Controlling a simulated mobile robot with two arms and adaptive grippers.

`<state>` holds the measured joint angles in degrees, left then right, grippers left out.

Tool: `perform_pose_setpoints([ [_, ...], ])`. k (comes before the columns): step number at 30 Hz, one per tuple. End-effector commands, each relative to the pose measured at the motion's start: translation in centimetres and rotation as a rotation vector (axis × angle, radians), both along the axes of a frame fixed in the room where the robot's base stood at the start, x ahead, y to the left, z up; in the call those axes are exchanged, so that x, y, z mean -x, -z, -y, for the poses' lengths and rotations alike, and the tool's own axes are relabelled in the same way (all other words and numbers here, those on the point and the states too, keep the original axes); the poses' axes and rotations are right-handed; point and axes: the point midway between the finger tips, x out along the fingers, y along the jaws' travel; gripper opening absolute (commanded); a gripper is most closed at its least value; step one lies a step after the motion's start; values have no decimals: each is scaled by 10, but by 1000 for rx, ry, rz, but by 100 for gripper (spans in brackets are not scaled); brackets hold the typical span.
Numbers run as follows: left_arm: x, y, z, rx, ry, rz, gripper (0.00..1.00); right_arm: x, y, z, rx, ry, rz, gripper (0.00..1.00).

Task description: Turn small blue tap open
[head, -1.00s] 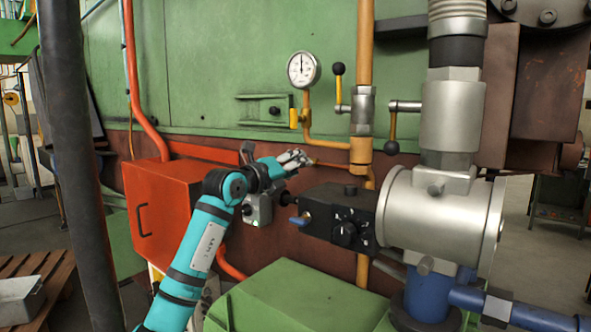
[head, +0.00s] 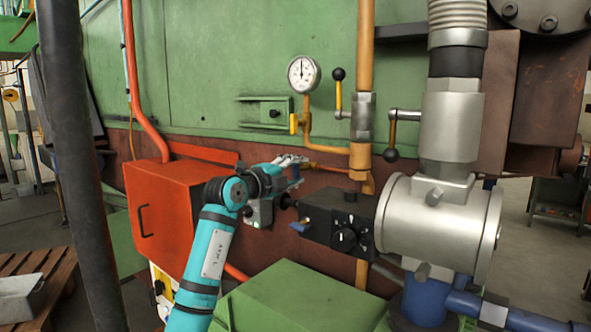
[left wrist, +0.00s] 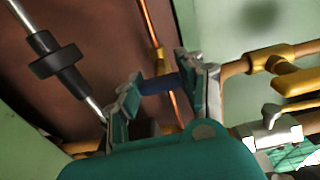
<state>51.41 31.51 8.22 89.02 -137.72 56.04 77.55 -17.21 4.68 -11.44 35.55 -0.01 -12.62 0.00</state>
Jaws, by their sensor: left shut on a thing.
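My left gripper (head: 292,161) is at the thin copper pipe in front of the red-brown wall panel. In the left wrist view its two fingers (left wrist: 158,88) are closed on the small blue tap's handle (left wrist: 158,85), which spans the gap between them. A brass fitting (left wrist: 157,60) on the thin copper pipe sits just beyond the handle. In the head view the fingers and hand hide most of this tap; a bit of blue shows at the fingers. My right gripper is not in view.
A black valve block (head: 338,222) with a small handle lies below and right of the gripper. An orange-red box (head: 160,213) stands left. A gauge (head: 303,74), a yellow tap (head: 294,123) and black-knobbed levers are above. A green cover (head: 290,300) is below.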

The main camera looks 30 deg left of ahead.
Motion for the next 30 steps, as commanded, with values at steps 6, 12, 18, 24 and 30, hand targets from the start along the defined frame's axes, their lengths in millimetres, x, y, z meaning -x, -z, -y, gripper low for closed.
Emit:
perform_pose_setpoints([
  [6,0,2,0,21,0,-6,6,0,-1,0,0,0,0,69],
  [12,0,2,0,22,0,-6,6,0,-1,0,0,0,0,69],
  [18,0,2,0,22,0,-6,49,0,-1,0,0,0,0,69],
  [24,0,1,0,21,0,-4,63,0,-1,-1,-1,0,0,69],
  [30,1,0,0,20,0,-3,63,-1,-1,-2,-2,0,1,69],
])
